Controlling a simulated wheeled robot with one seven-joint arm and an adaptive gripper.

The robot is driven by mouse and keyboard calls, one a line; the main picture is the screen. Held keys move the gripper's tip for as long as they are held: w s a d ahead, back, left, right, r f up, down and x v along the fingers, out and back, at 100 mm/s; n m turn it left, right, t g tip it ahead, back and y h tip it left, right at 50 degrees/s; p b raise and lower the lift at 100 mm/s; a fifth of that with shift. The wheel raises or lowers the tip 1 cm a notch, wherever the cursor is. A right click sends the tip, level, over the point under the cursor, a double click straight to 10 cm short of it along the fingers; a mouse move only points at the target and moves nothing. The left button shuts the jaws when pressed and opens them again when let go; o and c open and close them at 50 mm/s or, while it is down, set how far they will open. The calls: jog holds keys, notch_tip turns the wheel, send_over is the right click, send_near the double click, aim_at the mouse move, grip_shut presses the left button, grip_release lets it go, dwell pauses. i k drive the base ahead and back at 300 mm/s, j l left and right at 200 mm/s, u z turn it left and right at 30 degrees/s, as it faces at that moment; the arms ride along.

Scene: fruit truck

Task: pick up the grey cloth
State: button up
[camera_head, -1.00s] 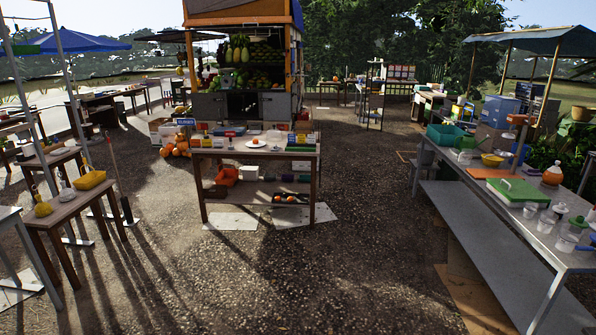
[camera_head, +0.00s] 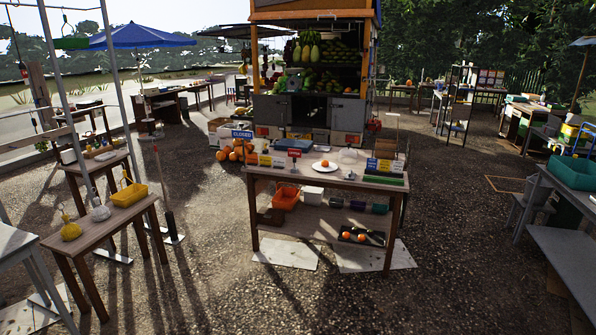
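I cannot make out the grey cloth for certain. A small pale grey-white item (camera_head: 100,211) sits on the wooden bench (camera_head: 88,232) at the left, between a yellow item (camera_head: 70,230) and a yellow basket (camera_head: 129,195). It is too small to tell whether it is cloth. My gripper is not in view.
A wooden table (camera_head: 330,182) with signs, a plate (camera_head: 324,166) and a lower shelf stands in the middle, before the fruit truck (camera_head: 312,70). A grey table (camera_head: 572,250) is at right. Gravel ground in front (camera_head: 210,295) is clear.

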aim_at(350, 176)
jog(key=i, duration=2.2)
jog(key=i+z, duration=0.1)
jog(key=i, duration=0.45)
jog(key=i+j+z, duration=0.1)
jog(key=i, duration=0.45)
jog(key=i+j+z, duration=0.1)
jog(key=i, duration=0.45)
jog(key=i+j+z, duration=0.1)
jog(key=i, duration=0.45)
jog(key=i+j+z, duration=0.35)
jog(key=i, duration=0.15)
